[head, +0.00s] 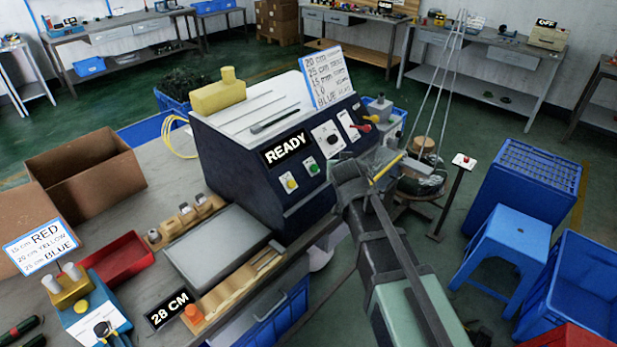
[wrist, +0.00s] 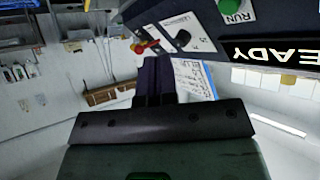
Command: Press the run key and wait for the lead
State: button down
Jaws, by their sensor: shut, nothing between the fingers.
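The dark blue moulding machine (head: 235,165) stands at the table edge, and its display (head: 287,148) reads READY. The green run key (head: 312,165) is on its sloped front panel, right of a yellow button (head: 290,183). In the wrist view the run key (wrist: 231,9) is at the top edge, partly cut off, beside an upside-down RUN label. My gripper (head: 346,166) is right of the run key in the head view, apparently apart from it. In the wrist view my gripper (wrist: 156,68) has its dark fingers together and empty. No lead shows between them.
A selector dial (head: 333,138) and a red lever (head: 361,127) are on the panel close to my gripper. A wooden rack (head: 225,295), a grey plate and a 28 CM sign (head: 168,309) lie in front. A blue stool (head: 512,240) and bins stand right.

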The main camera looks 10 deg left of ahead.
aim_at(314, 168)
jog(key=r, duration=0.1)
jog(key=w+a+r+t, duration=0.1)
jog(key=r+t+y, duration=0.1)
jog(key=shift+w+a+m, duration=0.15)
jog(key=shift+w+m, duration=0.15)
jog(key=shift+f, duration=0.1)
jog(key=w+a+f+b, duration=0.3)
jog(key=a+f+b, duration=0.2)
jog(key=f+b, duration=0.1)
jog(key=shift+w+a, duration=0.2)
jog(key=shift+w, duration=0.1)
dwell(1.7)
jog(key=shift+w+a+f, duration=0.2)
jog(key=shift+a+f, duration=0.05)
